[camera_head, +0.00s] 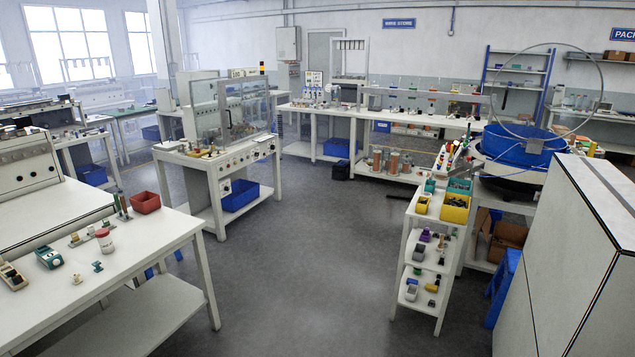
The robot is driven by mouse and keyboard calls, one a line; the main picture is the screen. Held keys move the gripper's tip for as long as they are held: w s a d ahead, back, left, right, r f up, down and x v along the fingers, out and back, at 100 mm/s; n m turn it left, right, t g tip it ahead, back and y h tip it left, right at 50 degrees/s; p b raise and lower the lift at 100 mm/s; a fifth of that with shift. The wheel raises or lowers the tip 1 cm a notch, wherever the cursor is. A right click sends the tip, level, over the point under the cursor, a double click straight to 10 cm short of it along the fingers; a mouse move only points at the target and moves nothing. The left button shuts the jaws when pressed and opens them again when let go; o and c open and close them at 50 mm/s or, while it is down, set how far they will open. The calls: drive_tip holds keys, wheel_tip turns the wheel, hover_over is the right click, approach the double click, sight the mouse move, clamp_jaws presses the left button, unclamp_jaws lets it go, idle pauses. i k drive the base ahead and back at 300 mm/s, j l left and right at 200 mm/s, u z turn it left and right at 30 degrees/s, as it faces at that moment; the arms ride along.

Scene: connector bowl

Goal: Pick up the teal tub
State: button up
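Two teal containers stand on the top of a narrow white shelf rack to the right of centre. One is a small teal tub (430,186) at the rack's left side, behind a small yellow box. The other is a wider teal bin (460,186) behind a larger yellow bin. I cannot tell which of the two the task names. Both are small in view and their contents are unclear. My gripper is not in view.
The white shelf rack (413,222) holds several small parts. Yellow bins (454,210) sit in front. A tall white cabinet (575,250) stands at the right. A white table (140,262) with a red bin (145,202) is at the left. The grey floor (310,260) between is clear.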

sight(430, 187)
drive_tip(key=i, duration=1.2)
drive_tip(key=i+z, duration=0.1)
drive_tip(key=i, duration=1.1)
drive_tip(key=i+j+z, duration=0.15)
drive_tip(key=i+z, duration=0.25)
drive_tip(key=i+j+z, duration=0.25)
drive_tip(key=i+z, duration=0.2)
drive_tip(key=i+j+z, duration=0.65)
drive_tip(key=j+z, duration=0.2)
drive_tip(key=i+j+z, duration=0.25)
drive_tip(key=j+z, duration=0.15)
drive_tip(key=j, duration=0.3)
drive_tip(key=i+j+z, duration=0.15)
drive_tip(key=j+z, duration=0.3)
drive_tip(key=j, duration=0.25)
drive_tip(key=j+z, duration=0.4)
drive_tip(key=j, duration=0.3)
drive_tip(key=k+j+z, duration=0.1)
drive_tip(key=j+z, duration=0.35)
drive_tip(key=j, duration=0.3)
